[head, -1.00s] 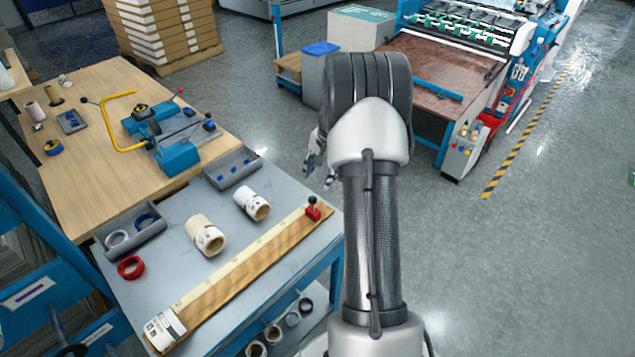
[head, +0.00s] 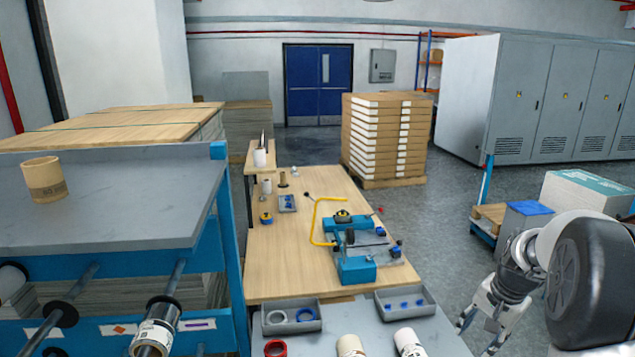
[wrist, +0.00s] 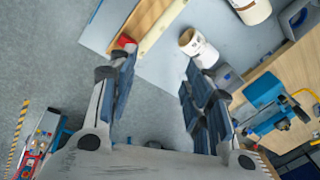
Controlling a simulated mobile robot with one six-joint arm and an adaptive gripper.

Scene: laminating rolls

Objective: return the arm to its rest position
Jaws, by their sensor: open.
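My gripper (head: 478,328) is at the lower right of the head view, to the right of the grey work table (head: 445,335). The arm is folded, with a dark joint in front at the right edge. In the wrist view my gripper (wrist: 155,85) shows its two fingers spread apart with nothing between them. Beyond the fingers lie bare grey floor and the edge of the table. A white-labelled roll (wrist: 198,47) and a red stop (wrist: 125,40) on a wooden ruler board are on the table past the fingertips.
A wooden bench (head: 285,265) with a blue cutting device (head: 356,265) stands ahead. Grey trays (head: 405,316) sit at the table's far edge. A blue-framed rack (head: 215,250) with a roll on top (head: 44,180) is at left.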

